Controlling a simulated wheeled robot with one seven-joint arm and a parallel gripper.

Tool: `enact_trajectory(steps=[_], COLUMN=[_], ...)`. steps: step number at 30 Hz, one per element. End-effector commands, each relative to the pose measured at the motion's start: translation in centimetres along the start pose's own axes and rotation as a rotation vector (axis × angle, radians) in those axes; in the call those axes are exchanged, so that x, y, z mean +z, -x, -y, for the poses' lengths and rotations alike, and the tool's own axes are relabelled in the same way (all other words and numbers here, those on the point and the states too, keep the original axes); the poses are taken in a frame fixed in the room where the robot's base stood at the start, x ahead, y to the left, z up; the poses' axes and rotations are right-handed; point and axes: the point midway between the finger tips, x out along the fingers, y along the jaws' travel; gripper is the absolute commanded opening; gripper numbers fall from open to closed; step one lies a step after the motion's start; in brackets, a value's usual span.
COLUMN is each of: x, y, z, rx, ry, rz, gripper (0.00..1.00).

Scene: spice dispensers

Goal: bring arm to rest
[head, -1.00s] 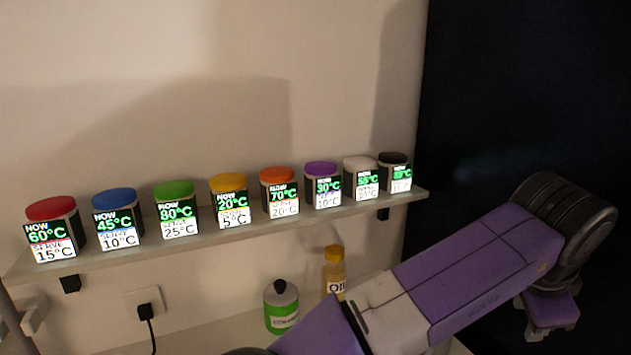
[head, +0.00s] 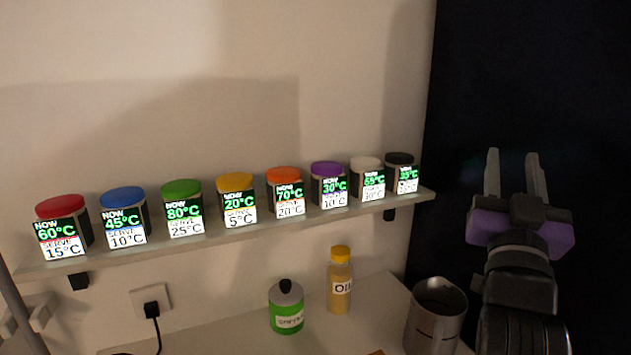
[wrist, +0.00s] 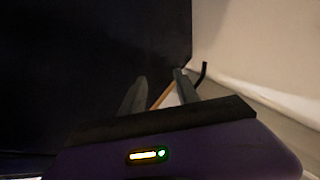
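My gripper (head: 514,165) is at the right of the head view, fingers pointing up in the picture, against a dark panel. Its two grey fingers stand apart with nothing between them. In the wrist view the fingers (wrist: 158,92) also show apart and empty, with the dark panel at left and a pale wall at right. My gripper is clear of the shelf and its dispensers.
A shelf (head: 235,235) holds several dispensers with coloured lids, from red (head: 62,225) to black (head: 403,172). Below are a green jar (head: 287,308), an oil bottle (head: 340,285) and a metal canister (head: 435,318) near my arm. A dark panel (head: 460,90) fills the right.

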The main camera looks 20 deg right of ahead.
Motion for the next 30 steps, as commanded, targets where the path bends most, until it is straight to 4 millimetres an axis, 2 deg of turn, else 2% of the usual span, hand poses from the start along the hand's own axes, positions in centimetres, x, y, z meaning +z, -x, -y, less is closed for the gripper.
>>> enact_trajectory(steps=[3,7,12,15,23,30], x=[0.8,2.1,4.3,5.7,9.0,11.1], y=[3.1,7.1,13.2,17.0,27.1,36.1], z=[3.0,5.8,7.9,8.5,7.5,4.4], rx=[-0.15,-0.302,-0.48,-0.571,-0.746,-0.822], ry=[0.052,0.076,0.078,0.065,-0.002,-0.078], rz=[-0.048,-0.079,-0.078,-0.057,0.068,0.267], gripper=[0.38,0.38,0.38,0.38,0.38,0.38])
